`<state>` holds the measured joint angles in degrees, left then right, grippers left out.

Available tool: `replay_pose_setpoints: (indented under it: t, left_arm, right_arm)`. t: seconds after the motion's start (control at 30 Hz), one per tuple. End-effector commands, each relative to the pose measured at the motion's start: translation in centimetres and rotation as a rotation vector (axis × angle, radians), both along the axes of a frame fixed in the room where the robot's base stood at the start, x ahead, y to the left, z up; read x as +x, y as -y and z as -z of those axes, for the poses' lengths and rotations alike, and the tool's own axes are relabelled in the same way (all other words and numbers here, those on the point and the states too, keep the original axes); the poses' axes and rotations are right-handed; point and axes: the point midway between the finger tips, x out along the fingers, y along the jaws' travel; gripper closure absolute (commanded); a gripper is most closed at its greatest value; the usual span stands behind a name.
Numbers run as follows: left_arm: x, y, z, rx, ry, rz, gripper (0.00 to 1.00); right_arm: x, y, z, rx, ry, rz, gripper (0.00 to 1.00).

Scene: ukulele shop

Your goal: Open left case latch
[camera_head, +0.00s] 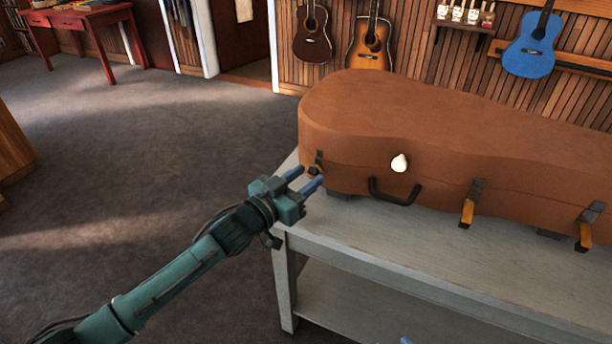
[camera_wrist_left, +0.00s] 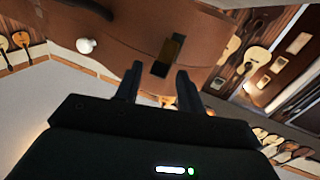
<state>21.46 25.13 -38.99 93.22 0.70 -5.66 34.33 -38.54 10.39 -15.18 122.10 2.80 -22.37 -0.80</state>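The brown instrument case (camera_head: 420,120) lies with its lid down on a grey table. Its left latch (camera_head: 317,158) is a small dark and brass fitting on the front seam, at the left end; whether it is fastened is too small to tell. My left gripper (camera_head: 304,179) is open and empty, just in front of and slightly below this latch. In the left wrist view the latch (camera_wrist_left: 168,55) shows just beyond the gap between the two fingertips (camera_wrist_left: 157,73), with no clear contact. A small blue tip at the bottom edge of the head view may belong to my right gripper.
A middle latch (camera_head: 468,205) and a right latch (camera_head: 590,225) have brass parts hanging down. A dark handle (camera_head: 395,193) and a white knob (camera_head: 399,162) are on the case front. The grey table (camera_head: 400,250) has bare top in front. Open floor (camera_head: 130,190) lies left.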

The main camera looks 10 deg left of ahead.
Motion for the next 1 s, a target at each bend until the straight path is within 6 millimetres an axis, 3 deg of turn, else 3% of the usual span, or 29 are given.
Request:
replay_pose_setpoints:
  t: [0.4,0.87,1.0]
  left_arm:
    - [0.68,0.48,-0.04,-0.001,0.001,0.001,0.62]
    - [0.63,0.52,-0.03,-0.001,0.001,0.002,0.99]
    - [0.59,0.55,0.05,-0.002,0.003,0.003,1.0]
  right_arm:
    - [-0.02,-0.01,0.0,-0.001,-0.001,-0.001,0.64]
    - [-0.03,0.0,0.02,-0.001,-0.001,-0.001,0.64]
    - [-0.02,0.0,0.14,-0.001,-0.001,-0.001,0.64]
